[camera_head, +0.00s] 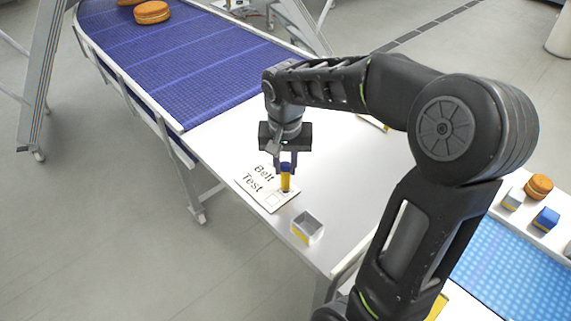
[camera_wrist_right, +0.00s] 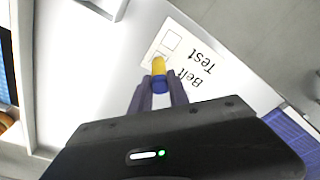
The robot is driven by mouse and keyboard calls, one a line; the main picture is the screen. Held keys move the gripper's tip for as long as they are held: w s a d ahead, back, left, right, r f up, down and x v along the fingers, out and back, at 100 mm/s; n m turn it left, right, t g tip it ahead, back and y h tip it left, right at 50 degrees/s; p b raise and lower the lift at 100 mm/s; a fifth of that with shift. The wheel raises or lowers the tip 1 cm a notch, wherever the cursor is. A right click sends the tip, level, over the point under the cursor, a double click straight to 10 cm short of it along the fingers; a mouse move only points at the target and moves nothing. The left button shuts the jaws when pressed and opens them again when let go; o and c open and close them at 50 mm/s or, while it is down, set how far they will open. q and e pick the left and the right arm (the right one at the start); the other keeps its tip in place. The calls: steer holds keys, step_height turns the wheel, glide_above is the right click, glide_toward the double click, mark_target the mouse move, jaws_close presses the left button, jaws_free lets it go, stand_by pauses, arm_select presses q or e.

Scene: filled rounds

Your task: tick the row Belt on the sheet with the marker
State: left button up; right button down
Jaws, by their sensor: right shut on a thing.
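The sheet (camera_head: 258,187) lies on the white table, with the rows "Belt" and "Test" and box outlines at its right edge. It also shows in the right wrist view (camera_wrist_right: 185,50), upside down. My right gripper (camera_head: 287,168) is shut on the marker (camera_head: 286,182), which has a yellow body and a blue end. The marker is upright over the sheet's box side; in the right wrist view the marker (camera_wrist_right: 158,72) is by the Belt box. I cannot tell whether its tip touches the paper. My left gripper is not in view.
A blue conveyor (camera_head: 190,60) with round buns (camera_head: 152,12) lies behind.

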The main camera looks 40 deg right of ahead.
stand_by(0.6)
steer(key=shift+r+p, duration=2.55)
steer(key=shift+r, duration=0.9)
